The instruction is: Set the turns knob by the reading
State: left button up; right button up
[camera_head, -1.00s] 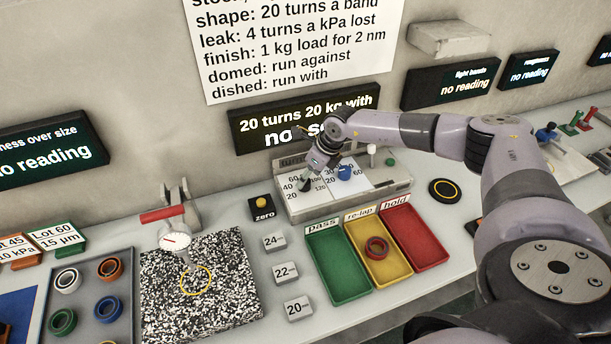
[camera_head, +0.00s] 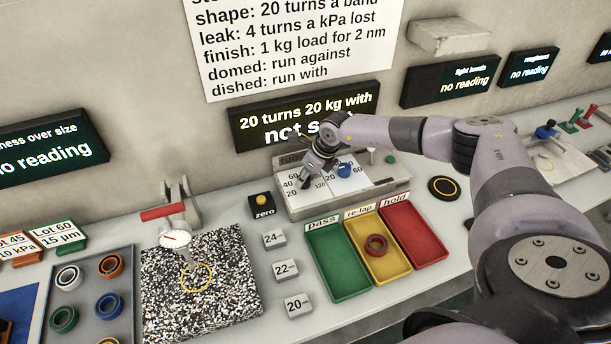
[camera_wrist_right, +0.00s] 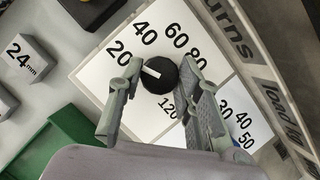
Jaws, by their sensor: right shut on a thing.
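The turns knob (camera_wrist_right: 160,76) is black with a white pointer mark, on a white dial numbered from 20 to 120. Its mark points left and slightly up in the right wrist view, roughly toward the 20. My right gripper (camera_wrist_right: 165,92) is shut on the knob, one finger on either side; it also shows in the head view (camera_head: 310,180), partly covering the dial. The set panel (camera_head: 350,195) also carries a blue load knob (camera_head: 345,170). The display above the panel (camera_head: 300,120) reads "20 turns 20 kg with" and a partly covered "not s...". My left gripper is not in view.
Green pass (camera_head: 338,284), yellow re-lap (camera_head: 370,226) and red hold (camera_head: 420,232) trays stand in front of the panel. A wall sheet (camera_head: 290,45) lists rules.

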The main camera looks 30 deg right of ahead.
jog(key=c, duration=0.5)
jog(key=shift+o, duration=0.2)
